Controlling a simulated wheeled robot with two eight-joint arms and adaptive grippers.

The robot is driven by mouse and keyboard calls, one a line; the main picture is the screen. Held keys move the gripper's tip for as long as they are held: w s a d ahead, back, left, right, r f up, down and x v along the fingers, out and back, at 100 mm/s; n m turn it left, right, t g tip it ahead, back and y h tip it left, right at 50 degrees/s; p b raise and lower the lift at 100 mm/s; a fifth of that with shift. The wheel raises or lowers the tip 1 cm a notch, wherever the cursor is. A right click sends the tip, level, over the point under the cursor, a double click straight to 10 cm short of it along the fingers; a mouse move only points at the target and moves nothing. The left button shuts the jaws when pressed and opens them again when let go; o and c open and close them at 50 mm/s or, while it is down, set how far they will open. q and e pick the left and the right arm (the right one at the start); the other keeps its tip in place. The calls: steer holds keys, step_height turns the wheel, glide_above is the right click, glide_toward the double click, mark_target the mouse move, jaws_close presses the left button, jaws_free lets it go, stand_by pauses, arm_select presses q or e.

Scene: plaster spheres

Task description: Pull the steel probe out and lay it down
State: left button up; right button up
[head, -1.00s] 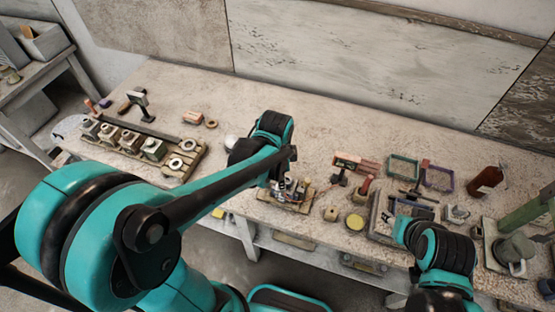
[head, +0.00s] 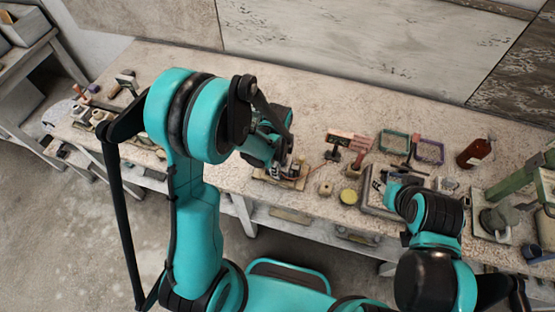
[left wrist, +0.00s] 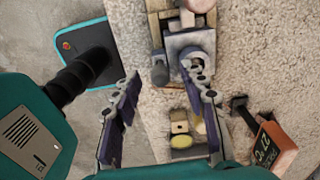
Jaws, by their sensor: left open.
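In the left wrist view my left gripper (left wrist: 160,75) is open, its two fingers spread on either side of a small fixture on a wooden board (left wrist: 157,25). The fixture has a pale metal block (left wrist: 190,42) and a short grey cylinder (left wrist: 159,74). The right finger overlaps the block's edge; I cannot tell whether they touch. I cannot make out the steel probe for certain. In the head view my left gripper (head: 288,168) is over the same board (head: 268,178), and the arm hides part of it. My right arm's end (head: 395,192) is over a grey tray, with its fingers not distinguishable.
A wooden block (head: 325,188) and yellow disc (head: 348,196) lie right of the board. Bare tabletop lies behind the board.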

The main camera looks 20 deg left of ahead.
arm_select(q)
steer(key=shift+f, duration=0.1)
jaws_close()
stand_by(0.3)
steer(key=shift+r+p, duration=2)
steer(key=shift+r, duration=0.95)
steer(key=shift+f, duration=0.15)
